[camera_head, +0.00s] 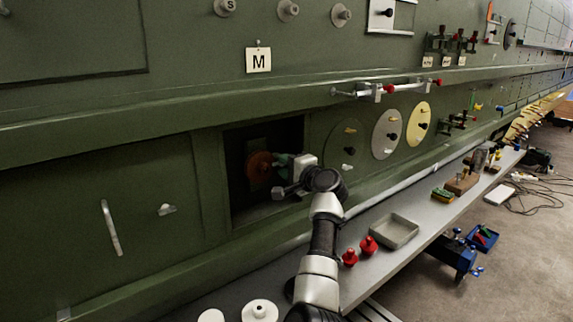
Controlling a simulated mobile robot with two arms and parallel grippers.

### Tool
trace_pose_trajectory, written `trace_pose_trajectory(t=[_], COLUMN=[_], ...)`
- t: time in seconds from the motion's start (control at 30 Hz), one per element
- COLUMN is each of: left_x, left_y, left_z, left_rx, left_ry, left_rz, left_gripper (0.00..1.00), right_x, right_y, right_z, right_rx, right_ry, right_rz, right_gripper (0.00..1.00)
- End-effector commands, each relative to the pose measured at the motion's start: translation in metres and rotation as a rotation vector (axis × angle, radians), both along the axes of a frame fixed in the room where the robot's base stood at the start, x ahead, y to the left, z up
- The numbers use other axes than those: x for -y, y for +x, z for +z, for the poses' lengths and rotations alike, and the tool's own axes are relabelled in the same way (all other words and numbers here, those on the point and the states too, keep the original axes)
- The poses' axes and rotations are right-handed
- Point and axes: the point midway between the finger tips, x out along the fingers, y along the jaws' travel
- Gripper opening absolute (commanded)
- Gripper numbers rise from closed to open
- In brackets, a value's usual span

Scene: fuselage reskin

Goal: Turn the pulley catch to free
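A reddish-brown round pulley (259,166) sits inside a dark rectangular opening (238,205) in the green fuselage wall. A small greenish part (281,160), possibly the pulley catch, shows just right of the pulley, partly covered by my gripper. My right arm comes up from the bottom centre, and my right gripper (284,177) reaches into the right side of the opening. Its fingers point left, towards the pulley. I cannot tell whether they touch the catch or how far they are open. My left gripper is out of view.
Below the opening runs a grey shelf (372,268) with two red knobs (360,250), a grey tray (397,231) and white round parts (259,311). Round plates (387,134) sit right of the opening. A handle bar (400,86) juts out above. A handle (110,228) is at left.

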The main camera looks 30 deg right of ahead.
Motion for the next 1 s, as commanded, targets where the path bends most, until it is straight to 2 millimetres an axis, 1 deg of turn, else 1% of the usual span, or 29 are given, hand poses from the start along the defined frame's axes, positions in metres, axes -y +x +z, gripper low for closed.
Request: trace_pose_trajectory(t=[0.17, 0.2, 0.4, 0.77, 1.0], left_x=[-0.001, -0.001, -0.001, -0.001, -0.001], left_y=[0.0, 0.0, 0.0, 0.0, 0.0], left_z=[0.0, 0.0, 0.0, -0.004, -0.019], left_rx=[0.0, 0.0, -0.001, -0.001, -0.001], left_ry=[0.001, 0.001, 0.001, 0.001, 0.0], left_rz=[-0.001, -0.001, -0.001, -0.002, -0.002], left_gripper=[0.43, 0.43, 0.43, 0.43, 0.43], right_x=[0.0, 0.0, 0.0, 0.001, 0.001], right_y=[0.0, 0.0, 0.0, 0.0, -0.001], right_z=[0.0, 0.0, 0.0, -0.002, -0.005], right_rx=[0.0, 0.0, 0.0, 0.001, 0.01], right_ry=[0.0, 0.0, 0.0, -0.023, -0.136], right_rz=[-0.001, -0.001, -0.001, -0.001, -0.002], right_gripper=[0.31, 0.29, 0.0, 0.0, 0.0])
